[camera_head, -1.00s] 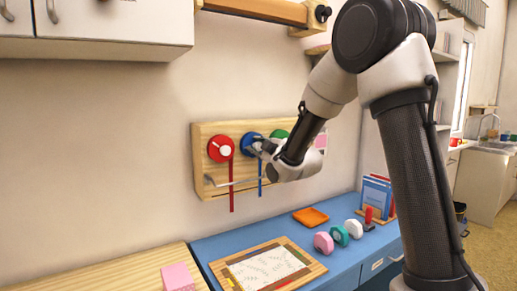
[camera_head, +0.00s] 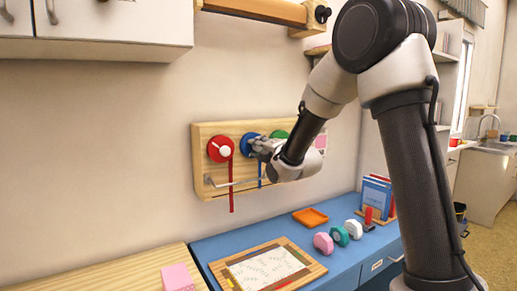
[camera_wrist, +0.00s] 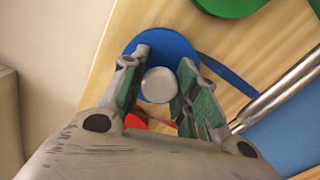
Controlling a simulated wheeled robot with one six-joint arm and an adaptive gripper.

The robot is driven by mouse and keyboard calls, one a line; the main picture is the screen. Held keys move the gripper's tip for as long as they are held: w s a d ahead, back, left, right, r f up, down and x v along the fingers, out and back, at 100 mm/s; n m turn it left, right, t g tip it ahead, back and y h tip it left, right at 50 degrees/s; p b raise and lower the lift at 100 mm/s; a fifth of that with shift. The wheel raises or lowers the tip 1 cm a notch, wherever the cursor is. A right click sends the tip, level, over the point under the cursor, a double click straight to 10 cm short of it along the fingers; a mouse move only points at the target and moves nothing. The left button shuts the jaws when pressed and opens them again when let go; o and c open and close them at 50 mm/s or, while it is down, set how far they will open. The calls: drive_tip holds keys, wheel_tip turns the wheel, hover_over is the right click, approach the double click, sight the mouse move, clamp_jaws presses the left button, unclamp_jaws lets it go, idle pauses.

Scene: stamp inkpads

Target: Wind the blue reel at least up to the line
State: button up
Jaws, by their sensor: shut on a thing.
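The blue reel (camera_head: 250,142) is on a wooden wall board, partly hidden by my gripper in the head view. In the wrist view the blue reel (camera_wrist: 180,48) lies beyond my fingers, with a round pale knob (camera_wrist: 158,85) between them. My gripper (camera_head: 256,147) is shut on this knob. The reel's blue ribbon (camera_head: 260,182) hangs down, its lower end seeming slightly below the metal bar (camera_head: 235,183). In the wrist view the ribbon (camera_wrist: 226,76) runs off right toward the bar (camera_wrist: 282,95). No separate line is clear to me.
A red reel (camera_head: 215,152) with a longer red ribbon (camera_head: 231,190) is left of the blue one. A green reel (camera_head: 279,134) is right, partly behind my arm. Below, a blue desk (camera_head: 215,243) holds an orange tray (camera_head: 310,216) and several stamps.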

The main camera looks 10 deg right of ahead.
drive_tip(key=shift+f+n, duration=0.1)
drive_tip(key=shift+n, duration=2.2)
drive_tip(key=o, duration=1)
drive_tip(key=v, duration=1.2)
